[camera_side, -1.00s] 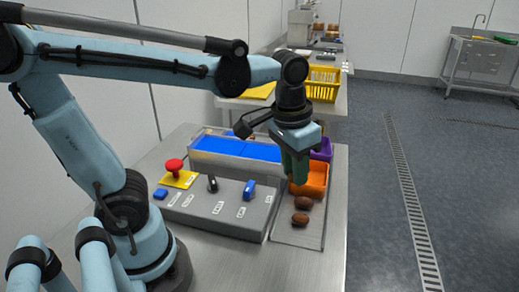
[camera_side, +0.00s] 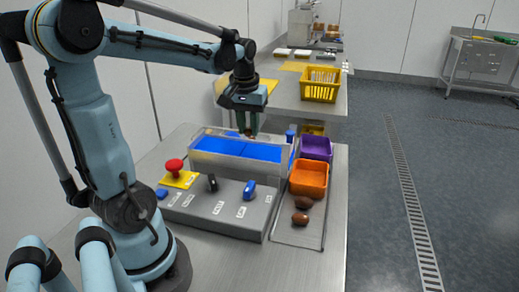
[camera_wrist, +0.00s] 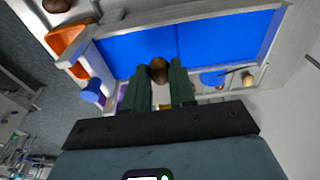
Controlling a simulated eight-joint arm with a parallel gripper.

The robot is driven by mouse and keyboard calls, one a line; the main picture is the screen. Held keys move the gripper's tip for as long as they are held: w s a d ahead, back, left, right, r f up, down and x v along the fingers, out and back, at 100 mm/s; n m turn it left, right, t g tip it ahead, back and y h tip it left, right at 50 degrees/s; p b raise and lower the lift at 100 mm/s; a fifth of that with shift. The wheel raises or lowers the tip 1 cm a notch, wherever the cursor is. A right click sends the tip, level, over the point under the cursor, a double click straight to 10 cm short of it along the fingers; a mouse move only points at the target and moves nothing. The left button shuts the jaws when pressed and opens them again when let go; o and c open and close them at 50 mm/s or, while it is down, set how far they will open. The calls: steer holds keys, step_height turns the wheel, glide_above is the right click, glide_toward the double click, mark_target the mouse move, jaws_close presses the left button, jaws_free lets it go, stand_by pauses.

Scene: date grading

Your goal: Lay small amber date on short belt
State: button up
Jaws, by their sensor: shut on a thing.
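My gripper (camera_side: 248,130) is over the far edge of the blue belt (camera_side: 235,149) in the side view. Its green fingers are shut on a small brown-amber date (camera_wrist: 158,70), which shows between the fingertips in the wrist view. The date is held above the belt's level; the exact gap is hard to tell. The blue belt also fills the upper middle of the wrist view (camera_wrist: 218,38), with a thin dividing line across it. It sits inside a grey, raised frame.
An orange bin (camera_side: 309,178) and a purple bin (camera_side: 316,147) stand right of the belt. Two dark dates (camera_side: 303,203) (camera_side: 300,218) lie on the metal tray in front. A grey control box (camera_side: 225,205) with knobs and a red button (camera_side: 174,166) is nearer.

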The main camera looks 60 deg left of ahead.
mark_target(243, 150)
steer(key=a+f, duration=0.1)
steer(key=a, duration=0.1)
steer(key=a+f, duration=0.1)
steer(key=shift+s+a+f, duration=0.15)
steer(key=shift+a+f, duration=0.05)
steer(key=shift+a, duration=0.15)
steer(key=shift+f, duration=1.9)
steer(key=shift+f, duration=0.1)
steer(key=o, duration=0.8)
steer(key=shift+c, duration=0.2)
step_height(243, 150, up, 12)
steer(key=s+d, duration=0.1)
steer(key=d+f+m+t, duration=0.3)
steer(key=d+m, duration=0.1)
steer(key=d, duration=0.6)
steer(key=s+d+f+m+t+h, duration=0.1)
steer(key=d+f+m+t, duration=0.2)
steer(key=d, duration=0.8)
steer(key=shift+d+f+m, duration=0.2)
steer(key=shift+f+m, duration=0.35)
steer(key=shift+m, duration=0.45)
